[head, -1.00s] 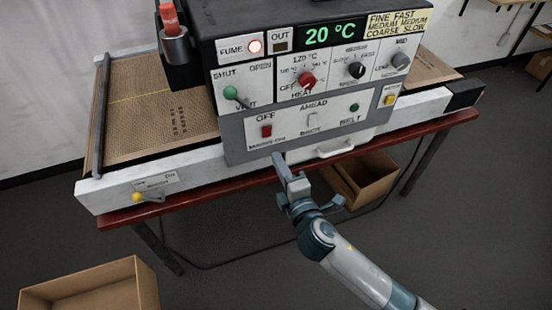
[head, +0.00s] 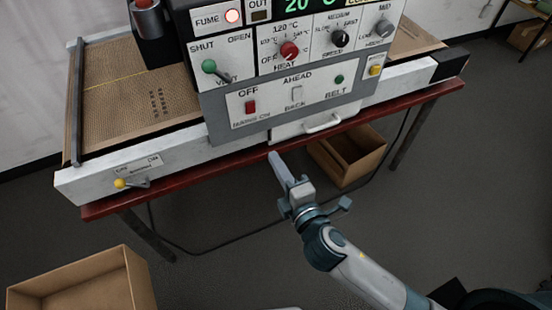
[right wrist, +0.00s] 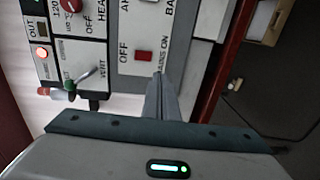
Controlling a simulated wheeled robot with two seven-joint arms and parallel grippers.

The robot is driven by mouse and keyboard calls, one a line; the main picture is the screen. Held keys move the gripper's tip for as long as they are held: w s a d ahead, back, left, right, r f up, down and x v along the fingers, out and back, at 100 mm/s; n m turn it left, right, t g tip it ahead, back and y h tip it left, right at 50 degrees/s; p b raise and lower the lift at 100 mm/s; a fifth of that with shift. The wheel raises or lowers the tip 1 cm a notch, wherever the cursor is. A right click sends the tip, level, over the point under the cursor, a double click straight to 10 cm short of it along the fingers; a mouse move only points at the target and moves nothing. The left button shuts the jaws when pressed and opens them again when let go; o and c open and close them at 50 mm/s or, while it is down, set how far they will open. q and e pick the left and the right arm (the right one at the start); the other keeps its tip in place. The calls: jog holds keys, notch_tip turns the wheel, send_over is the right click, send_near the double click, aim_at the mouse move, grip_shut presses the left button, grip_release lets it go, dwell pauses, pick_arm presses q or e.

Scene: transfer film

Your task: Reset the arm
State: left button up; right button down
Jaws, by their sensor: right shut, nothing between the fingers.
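My right arm comes in from the lower right of the head view. Its gripper (head: 276,160) is shut and empty, just in front of the machine's lower front and the red table edge. In the right wrist view the closed fingers (right wrist: 157,85) point at the machine's panel, near the red switch (right wrist: 143,56); I cannot tell the exact gap. The machine (head: 215,100) stands on a red table (head: 230,152). The red switch also shows in the head view (head: 251,107). My left gripper is not in view.
A mesh belt (head: 115,85) runs out at the machine's left. A yellow-knobbed lever (head: 121,183) sits on its front rail. One open cardboard box (head: 345,155) is under the table, another (head: 85,285) at the lower left. A cable lies on the floor.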

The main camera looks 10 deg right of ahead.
jog(key=s+d+f+m+g+h, duration=0.1)
jog(key=d+f+m+g+h, duration=0.2)
jog(key=f, duration=1.2)
jog(key=s+d+f+m+g, duration=0.1)
jog(key=d+f+m+g, duration=0.3)
jog(key=f, duration=1.1)
jog(key=s+d+f+m+g, duration=0.1)
jog(key=s+d+f, duration=0.2)
jog(key=f, duration=0.3)
jog(key=s+d+f+m+h, duration=0.1)
jog(key=s+d+f, duration=0.1)
jog(key=s+f, duration=0.25)
jog(key=s+d+f+m+g, duration=0.1)
jog(key=s+d+f, duration=0.2)
jog(key=f, duration=0.4)
jog(key=s+d+f+m+g, duration=0.2)
jog(key=s+f, duration=0.3)
jog(key=s, duration=0.5)
jog(key=s+d+f+m+g, duration=0.1)
jog(key=s+f+m, duration=0.3)
jog(key=s, duration=0.7)
jog(key=s+d+f+m+g+h, duration=0.1)
jog(key=s+d+f+m+g, duration=0.1)
jog(key=s+f, duration=0.4)
jog(key=s+m+g, duration=0.1)
jog(key=s, duration=0.4)
jog(key=shift+d+b, duration=0.3)
jog(key=shift+d, duration=0.05)
